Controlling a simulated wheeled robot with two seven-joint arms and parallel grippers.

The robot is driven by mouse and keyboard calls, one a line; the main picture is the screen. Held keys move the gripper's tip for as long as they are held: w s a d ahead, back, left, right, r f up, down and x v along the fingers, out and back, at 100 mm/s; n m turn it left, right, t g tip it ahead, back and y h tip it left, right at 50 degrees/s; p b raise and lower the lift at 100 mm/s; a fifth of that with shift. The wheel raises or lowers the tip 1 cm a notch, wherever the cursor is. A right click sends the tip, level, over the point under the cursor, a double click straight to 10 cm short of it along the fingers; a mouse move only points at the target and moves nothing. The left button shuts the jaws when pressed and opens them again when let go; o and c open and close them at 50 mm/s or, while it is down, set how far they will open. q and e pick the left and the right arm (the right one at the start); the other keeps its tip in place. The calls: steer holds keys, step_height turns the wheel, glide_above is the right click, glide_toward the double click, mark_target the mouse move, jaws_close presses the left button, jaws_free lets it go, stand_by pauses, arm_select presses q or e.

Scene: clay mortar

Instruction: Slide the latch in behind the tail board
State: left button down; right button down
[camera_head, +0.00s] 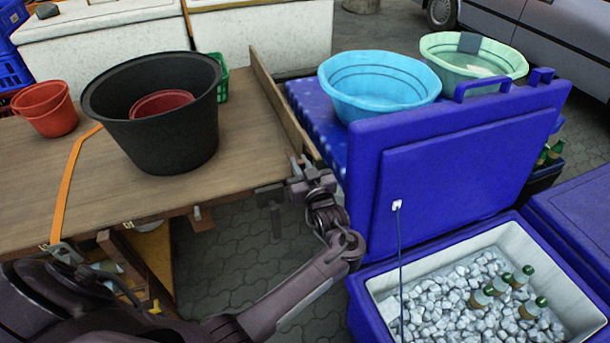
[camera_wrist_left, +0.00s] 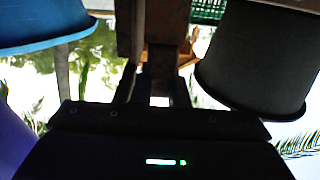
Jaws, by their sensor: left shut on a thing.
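The tail board (camera_head: 283,108) is a long wooden board standing upright along the right edge of the wooden cart bed (camera_head: 235,135). My left gripper (camera_head: 298,174) is at its near end. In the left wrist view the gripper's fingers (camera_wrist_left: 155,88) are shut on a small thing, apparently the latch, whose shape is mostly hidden. The board shows brown above the fingers (camera_wrist_left: 130,30). A dark grey-brown T-shaped piece (camera_head: 271,196) shows just left of the gripper; I cannot tell whether it is the latch. How the latch sits against the board is unclear. My right gripper is not in view.
A black tub (camera_head: 165,140) and a red bucket (camera_head: 48,108) stand on the cart. An orange strap (camera_head: 70,180) crosses it. Right of the gripper is a blue cooler with its lid (camera_head: 450,160) raised, and a light-blue basin (camera_head: 375,85) behind. Open paving lies below the gripper.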

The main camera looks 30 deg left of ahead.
arm_select(q)
steer(key=shift+w+a, duration=0.15)
steer(key=shift+r, duration=0.15)
steer(key=c, duration=1.8)
jaws_free()
steer(key=shift+c, duration=0.2)
steer(key=o, duration=0.4)
steer(key=shift+w+a, duration=0.1)
steer(key=shift+a, duration=0.05)
steer(key=shift+o, duration=0.2)
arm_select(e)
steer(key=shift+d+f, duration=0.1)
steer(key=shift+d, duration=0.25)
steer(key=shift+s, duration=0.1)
arm_select(q)
steer(key=v, duration=0.8)
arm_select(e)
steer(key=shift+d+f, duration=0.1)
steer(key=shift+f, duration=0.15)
